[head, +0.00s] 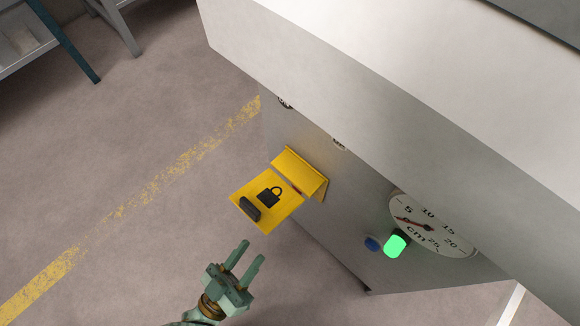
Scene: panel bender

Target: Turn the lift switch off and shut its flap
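A yellow flap (256,199) with a black padlock symbol and a dark handle (250,208) sticks out from the grey machine side, so it stands open. Behind it a yellow housing (301,172) sits on the machine's side. The lift switch is mostly hidden; only a small reddish bit (297,190) shows between flap and housing, and its position cannot be told. My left gripper (251,251) is open and empty, below the flap in the picture and apart from it, with its two fingers pointing up toward it. My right gripper is not in view.
To the right on the machine are a round cm dial (432,226), a lit green button (395,244) and a blue button (373,243). The machine's pale top (330,70) overhangs above. The floor on the left is clear, with a worn yellow line (150,196).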

